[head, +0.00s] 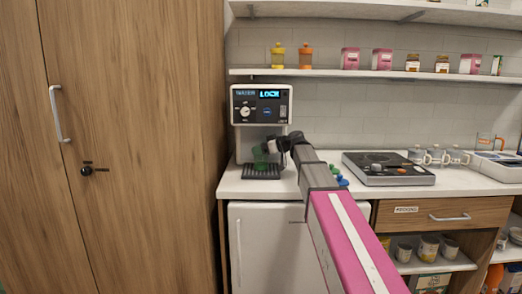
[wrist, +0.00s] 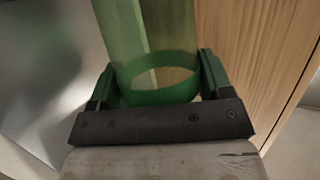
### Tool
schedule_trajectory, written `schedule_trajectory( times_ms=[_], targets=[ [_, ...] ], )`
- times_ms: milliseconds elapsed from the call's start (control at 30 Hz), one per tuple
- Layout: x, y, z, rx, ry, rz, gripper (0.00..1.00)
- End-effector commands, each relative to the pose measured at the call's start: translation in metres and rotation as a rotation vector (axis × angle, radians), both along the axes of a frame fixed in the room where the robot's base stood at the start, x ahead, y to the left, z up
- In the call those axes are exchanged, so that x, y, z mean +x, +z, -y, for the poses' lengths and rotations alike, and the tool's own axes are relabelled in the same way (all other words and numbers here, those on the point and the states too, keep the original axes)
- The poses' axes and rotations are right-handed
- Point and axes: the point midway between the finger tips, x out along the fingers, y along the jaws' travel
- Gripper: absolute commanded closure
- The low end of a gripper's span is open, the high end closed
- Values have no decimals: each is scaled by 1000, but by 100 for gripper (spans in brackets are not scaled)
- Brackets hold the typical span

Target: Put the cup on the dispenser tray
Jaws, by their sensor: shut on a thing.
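The translucent green cup (head: 259,157) is in front of the water dispenser (head: 262,106), low under its head and just above or on the dark dispenser tray (head: 262,171). I cannot tell whether its base touches the tray. My gripper (head: 268,148) reaches in from the right and is shut on the cup. In the wrist view the cup (wrist: 160,95) sits between the two fingers of my gripper (wrist: 157,85), its round rim facing the camera. The arm hides part of the dispenser's right side.
A tall wooden cabinet (head: 130,140) stands close at the left. On the counter to the right are small blue and green items (head: 340,180), a hotplate (head: 388,168) and several mugs (head: 437,156). A shelf (head: 380,73) with jars and boxes runs above.

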Motion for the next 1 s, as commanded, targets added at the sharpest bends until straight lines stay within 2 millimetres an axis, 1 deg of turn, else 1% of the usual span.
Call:
schedule_trajectory(
  times_ms=[200,233,300,567,667,867,1000],
  targets=[
    [0,-3,0,0,0,0,63],
    [0,-3,0,0,0,0,21],
    [0,-3,0,0,0,0,2],
    [0,-2,0,0,0,0,2],
    [0,1,1,0,0,1,2],
    [-13,8,26,0,-2,1,2],
    [-25,17,51,0,-3,1,2]
  ],
)
